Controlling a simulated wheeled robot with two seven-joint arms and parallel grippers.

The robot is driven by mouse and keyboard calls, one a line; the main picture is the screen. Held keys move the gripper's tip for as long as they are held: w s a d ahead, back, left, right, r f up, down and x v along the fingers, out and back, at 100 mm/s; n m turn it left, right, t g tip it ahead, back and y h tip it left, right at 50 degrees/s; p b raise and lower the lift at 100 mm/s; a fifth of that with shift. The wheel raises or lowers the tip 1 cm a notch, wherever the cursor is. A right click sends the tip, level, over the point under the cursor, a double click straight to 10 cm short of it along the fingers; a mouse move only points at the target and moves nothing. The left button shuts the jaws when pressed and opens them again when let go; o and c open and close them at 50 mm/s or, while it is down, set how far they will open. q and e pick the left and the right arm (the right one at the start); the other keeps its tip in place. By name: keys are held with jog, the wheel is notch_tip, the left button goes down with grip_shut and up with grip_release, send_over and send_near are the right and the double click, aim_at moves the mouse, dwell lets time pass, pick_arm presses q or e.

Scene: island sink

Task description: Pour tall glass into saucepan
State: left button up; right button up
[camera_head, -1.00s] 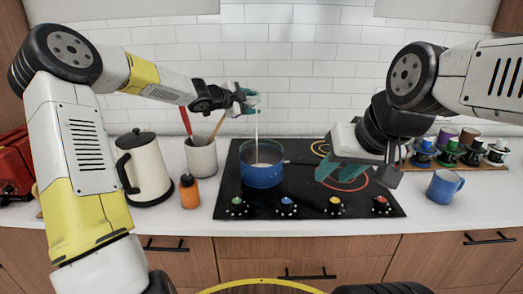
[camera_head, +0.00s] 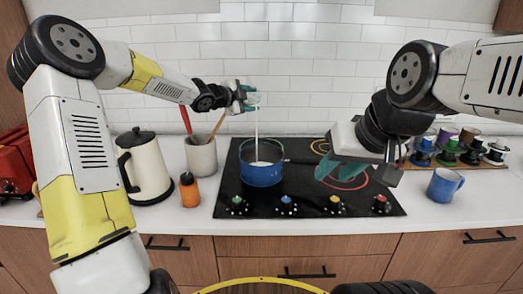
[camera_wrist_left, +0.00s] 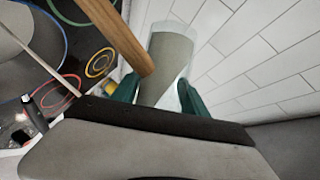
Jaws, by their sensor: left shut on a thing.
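The blue saucepan (camera_head: 262,174) sits on the black cooktop (camera_head: 227,205) with pale liquid (camera_head: 263,163) in it. My left gripper (camera_head: 246,97) is shut on the tall glass (camera_head: 254,99), high above the pan. A thin pale stream falls from the glass into the pan. In the left wrist view the clear glass (camera_wrist_left: 172,55) is tilted between the green fingers (camera_wrist_left: 160,95), with greyish content inside. My right gripper (camera_head: 335,170) hangs over the right side of the cooktop with its green fingers apart and nothing seen between them.
A cream kettle (camera_head: 146,170), an orange bottle (camera_head: 189,191) and a utensil crock (camera_head: 202,157) stand left of the cooktop. A blue mug (camera_head: 444,185) and a rack of several coloured cups (camera_head: 471,149) are at the right. The white tiled wall is close behind.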

pick_arm(q)
jog(key=shift+f+m+t+p, duration=0.2)
jog(key=shift+m+t+p, duration=0.2)
jog(key=shift+m+p, duration=0.25)
dwell(0.6)
notch_tip(320, 180, down, 10)
jog(key=s+d+m+t+p, duration=0.1)
jog(key=p, duration=0.1)
jog(key=shift+s+y+p, duration=0.2)
jog(key=shift+y+p, duration=0.1)
dwell(0.5)
jog(key=shift+d+m+p, duration=0.1)
jog(key=shift+m+p, duration=0.45)
jog(key=shift+p, duration=0.05)
jog(key=shift+s+f+m+t, duration=0.1)
jog(key=shift+f+m+t, duration=0.05)
jog(key=shift+m+t, duration=0.15)
